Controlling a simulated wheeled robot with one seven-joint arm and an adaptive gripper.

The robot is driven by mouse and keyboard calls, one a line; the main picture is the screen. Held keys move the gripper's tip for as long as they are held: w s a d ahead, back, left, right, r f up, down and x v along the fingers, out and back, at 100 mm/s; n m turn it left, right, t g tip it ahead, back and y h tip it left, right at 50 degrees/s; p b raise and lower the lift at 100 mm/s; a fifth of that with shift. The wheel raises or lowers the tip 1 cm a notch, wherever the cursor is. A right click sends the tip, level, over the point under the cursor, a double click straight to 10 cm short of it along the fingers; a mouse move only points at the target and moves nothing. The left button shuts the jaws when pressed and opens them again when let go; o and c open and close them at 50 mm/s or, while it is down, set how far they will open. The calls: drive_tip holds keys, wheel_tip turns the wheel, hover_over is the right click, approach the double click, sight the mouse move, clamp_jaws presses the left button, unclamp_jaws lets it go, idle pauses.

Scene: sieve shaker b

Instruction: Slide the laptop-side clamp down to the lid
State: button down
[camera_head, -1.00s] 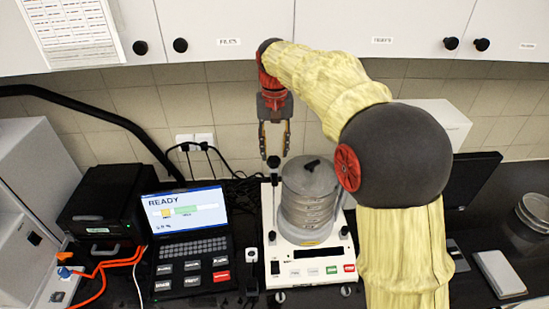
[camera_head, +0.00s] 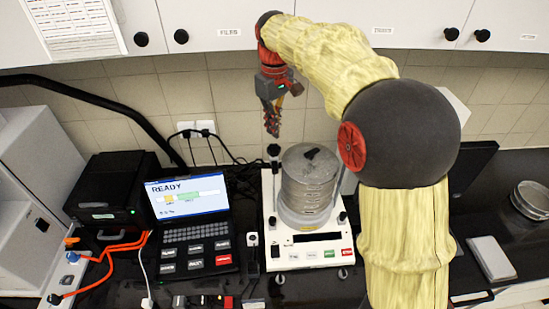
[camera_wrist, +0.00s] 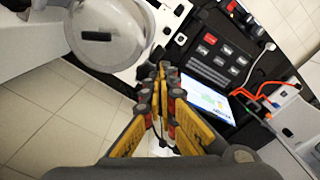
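The laptop-side clamp (camera_head: 273,151) is a black knob-like piece on a thin upright rod, left of the sieve stack (camera_head: 308,190). It stands near the height of the round grey lid (camera_head: 296,165). In the wrist view the fingers (camera_wrist: 160,78) lie close side by side, and the lid (camera_wrist: 95,50) shows at upper left.
The laptop (camera_head: 190,215) reading READY stands left of the white shaker base (camera_head: 312,250). A black box (camera_head: 110,190) with orange cables is further left. Cabinets (camera_head: 225,20) hang above.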

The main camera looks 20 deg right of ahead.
sight(275, 168)
drive_tip(key=f+n, duration=0.3)
drive_tip(key=f, duration=0.1)
drive_tip(key=f+n+p, duration=0.1)
drive_tip(key=f+n, duration=0.3)
drive_tip(key=f, duration=0.1)
drive_tip(key=f+n+p, duration=0.1)
drive_tip(key=f+n, duration=0.2)
drive_tip(key=f, duration=0.1)
drive_tip(key=shift+s+f, duration=0.2)
drive_tip(key=shift+f, duration=0.15)
drive_tip(key=shift+f, duration=0.1)
drive_tip(key=shift+f+b, duration=0.8)
drive_tip(key=shift+f, duration=1.05)
drive_tip(key=shift+r, duration=0.3)
